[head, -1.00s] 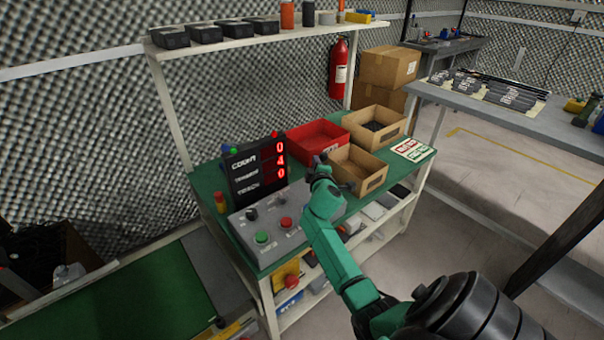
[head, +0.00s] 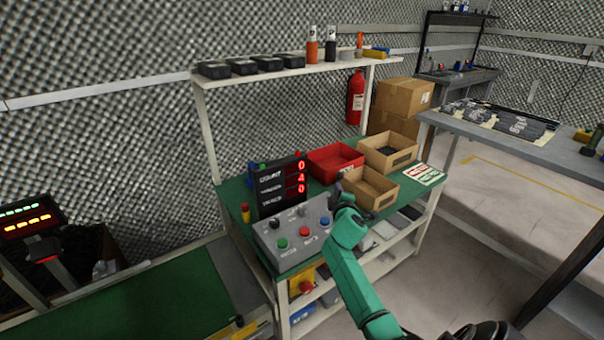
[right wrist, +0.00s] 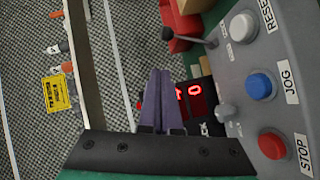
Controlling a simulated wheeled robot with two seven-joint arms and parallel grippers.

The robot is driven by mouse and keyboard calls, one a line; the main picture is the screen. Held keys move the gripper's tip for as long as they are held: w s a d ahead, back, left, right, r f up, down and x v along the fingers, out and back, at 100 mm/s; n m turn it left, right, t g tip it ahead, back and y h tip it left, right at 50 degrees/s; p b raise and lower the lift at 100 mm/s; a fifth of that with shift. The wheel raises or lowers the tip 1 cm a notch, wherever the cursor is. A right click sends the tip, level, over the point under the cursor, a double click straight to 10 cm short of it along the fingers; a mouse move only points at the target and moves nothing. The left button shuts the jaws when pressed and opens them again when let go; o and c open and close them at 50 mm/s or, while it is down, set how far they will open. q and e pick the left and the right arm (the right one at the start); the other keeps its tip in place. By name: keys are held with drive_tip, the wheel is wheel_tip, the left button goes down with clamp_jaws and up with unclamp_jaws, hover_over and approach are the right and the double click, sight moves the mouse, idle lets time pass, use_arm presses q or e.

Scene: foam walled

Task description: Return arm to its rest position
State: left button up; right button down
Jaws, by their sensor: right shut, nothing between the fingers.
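My right arm is green and reaches in from the lower right in the head view. Its dark gripper (head: 340,192) is by the right end of the grey control panel (head: 268,238), in front of the cardboard bins. In the right wrist view the purple-grey fingers (right wrist: 157,74) are together with nothing between them. The panel (right wrist: 218,75) fills the right side there, with a white button (right wrist: 243,27), a blue button (right wrist: 259,85), a red button (right wrist: 271,145) and a black-knobbed lever (right wrist: 168,34). I cannot tell whether the gripper touches anything. My left gripper is not in view.
A red-digit display (head: 281,186) stands behind the panel on the green bench. A red bin (head: 334,161) and cardboard bins (head: 368,187) are to its right. A shelf (head: 225,82) with dark boxes runs above. Grey floor (head: 470,255) is clear at the right.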

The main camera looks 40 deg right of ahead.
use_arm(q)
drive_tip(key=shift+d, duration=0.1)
use_arm(e)
drive_tip(key=shift+a+r, duration=0.1)
drive_tip(key=s+a+f+m+g+y, duration=0.2)
drive_tip(key=s+a+f+g+y, duration=0.15)
drive_tip(key=s+a, duration=0.55)
drive_tip(key=s+a+f+m+g+y, duration=0.2)
drive_tip(key=s+a+f+g+y, duration=0.15)
drive_tip(key=s+a, duration=0.5)
drive_tip(key=s+a+f+m+g+y, duration=0.25)
drive_tip(key=s+a+f, duration=0.25)
drive_tip(key=s+a, duration=0.4)
wheel_tip(320, 180, down, 20)
drive_tip(key=s+a+g+p, duration=0.1)
drive_tip(key=s+g+p, duration=0.1)
drive_tip(key=s+p, duration=0.15)
use_arm(q)
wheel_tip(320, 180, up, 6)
drive_tip(key=p, duration=0.2)
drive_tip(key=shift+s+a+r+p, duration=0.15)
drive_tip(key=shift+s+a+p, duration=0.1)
drive_tip(key=shift+p, duration=0.15)
use_arm(e)
drive_tip(key=s+d+f, duration=0.3)
drive_tip(key=s+f, duration=0.8)
drive_tip(key=s, duration=0.4)
drive_tip(key=shift+s+n+g, duration=0.15)
drive_tip(key=shift+n+g, duration=0.2)
drive_tip(key=shift+n, duration=0.1)
